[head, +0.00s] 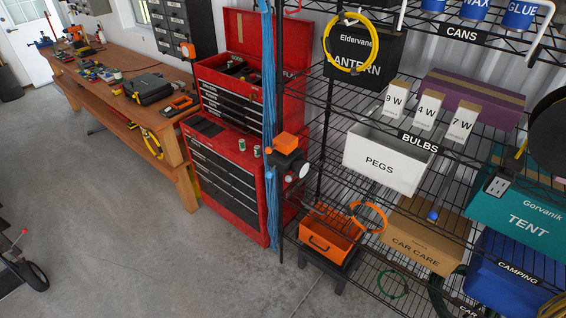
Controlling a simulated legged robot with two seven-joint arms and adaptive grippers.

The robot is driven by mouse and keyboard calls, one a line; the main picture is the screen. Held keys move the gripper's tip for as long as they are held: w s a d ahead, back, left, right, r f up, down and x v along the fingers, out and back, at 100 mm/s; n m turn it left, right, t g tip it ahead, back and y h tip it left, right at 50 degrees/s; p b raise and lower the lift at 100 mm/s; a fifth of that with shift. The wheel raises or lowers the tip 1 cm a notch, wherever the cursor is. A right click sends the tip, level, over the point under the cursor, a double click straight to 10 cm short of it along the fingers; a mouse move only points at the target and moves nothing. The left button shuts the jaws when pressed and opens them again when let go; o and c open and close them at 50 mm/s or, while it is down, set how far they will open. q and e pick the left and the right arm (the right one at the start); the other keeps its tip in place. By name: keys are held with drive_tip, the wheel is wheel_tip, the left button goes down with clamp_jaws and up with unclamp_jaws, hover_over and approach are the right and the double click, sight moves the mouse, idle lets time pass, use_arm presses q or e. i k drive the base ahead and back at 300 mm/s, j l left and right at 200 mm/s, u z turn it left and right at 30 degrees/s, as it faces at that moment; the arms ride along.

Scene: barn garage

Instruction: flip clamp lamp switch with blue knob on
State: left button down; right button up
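A small blue knob (433,215) shows on the wire shelving, below the shelf labelled BULBS and in front of the brown CAR CARE box. It sits at the lower end of a thin grey piece; I cannot tell its switch position. An orange and black device (287,158) with a pale round face is at the left front post of the shelving, beside the red tool chest. It may be a clamp lamp, but I cannot tell for sure, and I see no blue knob on it. Neither of my grippers is in view.
A red tool chest (222,165) and a wooden workbench (120,90) stand to the left. The concrete floor (130,220) in front is mostly clear.

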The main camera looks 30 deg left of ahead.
sight(269, 175)
drive_tip(key=u, duration=0.85)
